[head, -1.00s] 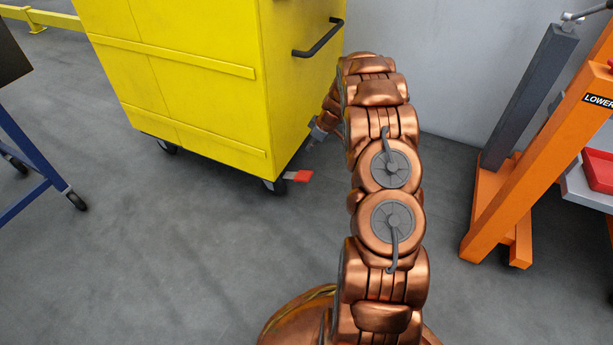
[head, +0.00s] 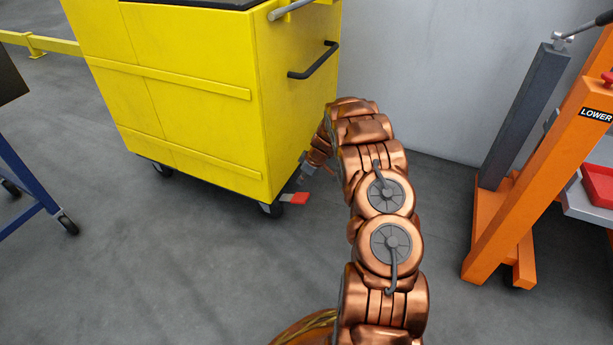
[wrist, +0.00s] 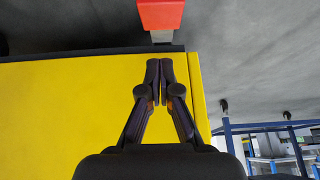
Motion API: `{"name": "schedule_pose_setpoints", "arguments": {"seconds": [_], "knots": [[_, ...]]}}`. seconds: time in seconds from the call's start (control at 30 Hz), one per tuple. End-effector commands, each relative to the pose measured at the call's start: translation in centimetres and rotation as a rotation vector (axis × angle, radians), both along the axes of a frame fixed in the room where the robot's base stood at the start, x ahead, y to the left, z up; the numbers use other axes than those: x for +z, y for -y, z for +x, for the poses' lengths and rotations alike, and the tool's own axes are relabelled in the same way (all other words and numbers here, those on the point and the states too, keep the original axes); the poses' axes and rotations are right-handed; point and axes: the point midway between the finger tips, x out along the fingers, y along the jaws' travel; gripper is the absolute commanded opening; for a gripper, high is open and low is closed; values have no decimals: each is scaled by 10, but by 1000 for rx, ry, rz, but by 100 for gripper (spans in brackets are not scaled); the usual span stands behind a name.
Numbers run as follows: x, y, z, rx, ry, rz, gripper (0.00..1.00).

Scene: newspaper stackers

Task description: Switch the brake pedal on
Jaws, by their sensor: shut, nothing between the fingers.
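The red brake pedal (head: 296,198) sticks out near the floor beside a caster, at the bottom corner of the yellow cart (head: 190,110). In the wrist view the red pedal (wrist: 160,14) is at the top centre, on a short grey stem, beyond the fingertips. My gripper (wrist: 160,66) is shut and empty, its two fingertips together, in front of the yellow cart side (wrist: 60,105). A gap shows between the fingertips and the pedal. In the head view my gripper (head: 302,173) is partly hidden by my arm and sits just above the pedal.
An orange lift frame (head: 535,190) stands at the right with a red tray (head: 598,187). A blue wheeled frame (head: 25,170) is at the left. The pale wall (head: 420,75) is behind. Grey floor (head: 190,270) in front of the cart is clear.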

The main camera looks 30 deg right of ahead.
Motion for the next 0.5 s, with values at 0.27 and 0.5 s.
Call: {"name": "schedule_pose_setpoints", "arguments": {"seconds": [0.27, 0.5], "knots": [[-46, -3, 6, -1, 0, 0, 0], [-63, 0, 0, 1, 2, -1, 0]]}}
